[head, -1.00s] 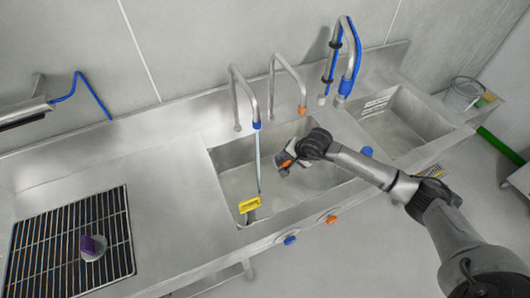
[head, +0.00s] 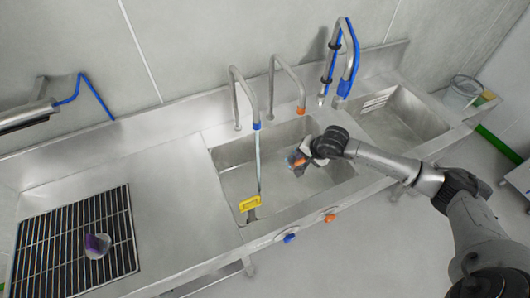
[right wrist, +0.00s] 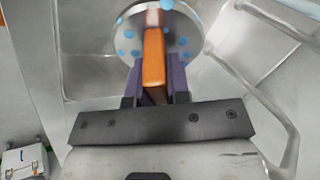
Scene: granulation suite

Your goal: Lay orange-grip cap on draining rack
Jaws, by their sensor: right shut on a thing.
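My right gripper (head: 299,159) is over the right part of the left sink basin, shut on the orange-grip cap (head: 296,165). In the right wrist view the cap's orange grip (right wrist: 154,62) is between the two purple-grey fingers. Its round pale disc with blue dots (right wrist: 186,24) lies beyond the fingertips. The draining rack (head: 68,228), a dark wire grid, lies on the counter at the far left. A cap with a purple grip (head: 97,245) is on the rack's right half. My left gripper is not in view.
A yellow object (head: 249,203) is at the front left of the basin, below a pale vertical line from the blue-tipped faucet (head: 256,126). An orange-tipped faucet (head: 301,110) stands right of it. Bare counter (head: 170,180) lies between rack and basin.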

